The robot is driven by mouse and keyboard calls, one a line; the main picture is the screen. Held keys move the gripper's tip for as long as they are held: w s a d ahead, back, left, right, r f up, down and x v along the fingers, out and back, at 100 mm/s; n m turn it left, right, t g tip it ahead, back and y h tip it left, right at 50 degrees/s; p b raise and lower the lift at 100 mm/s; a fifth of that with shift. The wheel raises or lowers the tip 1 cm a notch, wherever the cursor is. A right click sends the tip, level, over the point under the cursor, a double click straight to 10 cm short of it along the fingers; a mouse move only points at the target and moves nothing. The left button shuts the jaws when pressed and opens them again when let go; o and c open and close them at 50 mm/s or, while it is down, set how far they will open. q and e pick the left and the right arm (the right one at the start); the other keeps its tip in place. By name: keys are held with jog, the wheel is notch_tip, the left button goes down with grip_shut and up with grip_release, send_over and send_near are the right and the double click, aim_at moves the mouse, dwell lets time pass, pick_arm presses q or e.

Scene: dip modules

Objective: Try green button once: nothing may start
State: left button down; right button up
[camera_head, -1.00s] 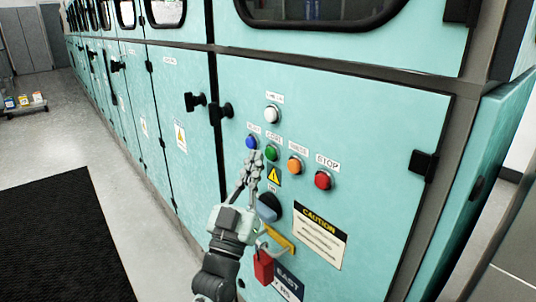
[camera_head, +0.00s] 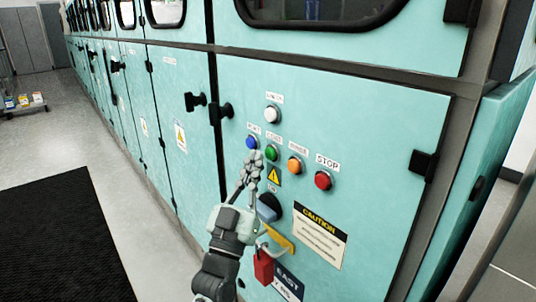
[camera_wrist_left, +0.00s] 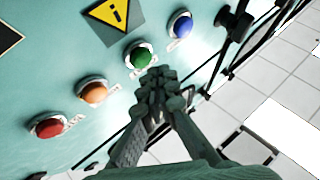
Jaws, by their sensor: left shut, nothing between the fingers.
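The green button (camera_head: 271,153) sits in a row on the teal cabinet panel, between the blue button (camera_head: 252,142) and the orange button (camera_head: 294,165). A red button (camera_head: 322,180) under a STOP label is at the row's right end. My left gripper (camera_head: 254,157) is shut and empty, its fingertips just left of the green button. In the left wrist view the green button (camera_wrist_left: 140,56) is just beyond the fingertips (camera_wrist_left: 158,76). I cannot tell whether they touch. My right gripper is in neither view.
A white button (camera_head: 272,114) is above the row. Below are a rotary switch (camera_head: 269,207), a yellow hasp with a red padlock (camera_head: 263,266) and a caution sign (camera_head: 319,236). Black door latches (camera_head: 222,112) stick out at the left. A black mat (camera_head: 60,240) lies on the floor.

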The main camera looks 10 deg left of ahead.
pick_arm(q)
jog(key=shift+w+d, duration=0.25)
jog(key=shift+w, duration=0.05)
jog(key=shift+w+d, duration=0.25)
jog(key=shift+w, duration=0.1)
dwell(0.8)
jog(key=shift+s, duration=0.1)
jog(key=shift+s+a+p, duration=0.45)
jog(key=shift+s+a, duration=0.05)
jog(key=shift+s, duration=0.05)
dwell(0.3)
